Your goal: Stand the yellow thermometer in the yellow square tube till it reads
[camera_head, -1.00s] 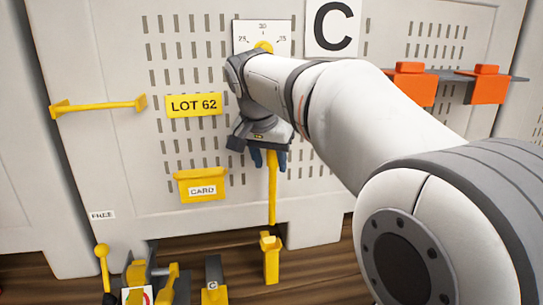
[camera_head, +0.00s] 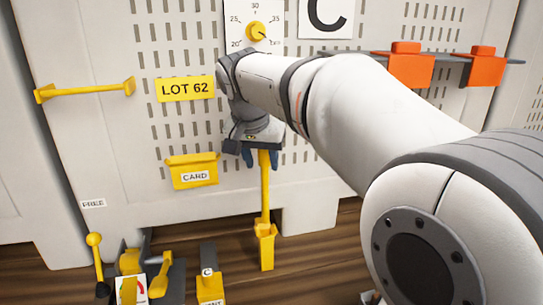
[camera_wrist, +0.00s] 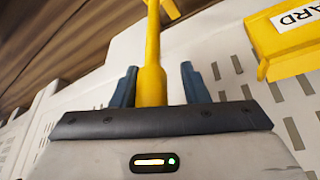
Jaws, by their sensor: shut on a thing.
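The yellow thermometer (camera_head: 265,188) hangs nearly upright from my gripper (camera_head: 262,158). In the wrist view its thick yellow end (camera_wrist: 152,82) sits between the blue fingers of my gripper (camera_wrist: 157,88), which is shut on it. Its lower end meets the mouth of the yellow square tube (camera_head: 267,251), which stands low by the wall's foot. I cannot tell how far inside it is. No reading on the thermometer is visible.
The pale slotted wall carries a dial (camera_head: 256,31), a LOT 62 plate (camera_head: 185,88), a yellow CARD holder (camera_head: 193,172) and a yellow bar (camera_head: 85,90). Orange brackets (camera_head: 408,68) are at right. A yellow-knobbed lever (camera_head: 95,240) and other yellow fixtures stand lower left.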

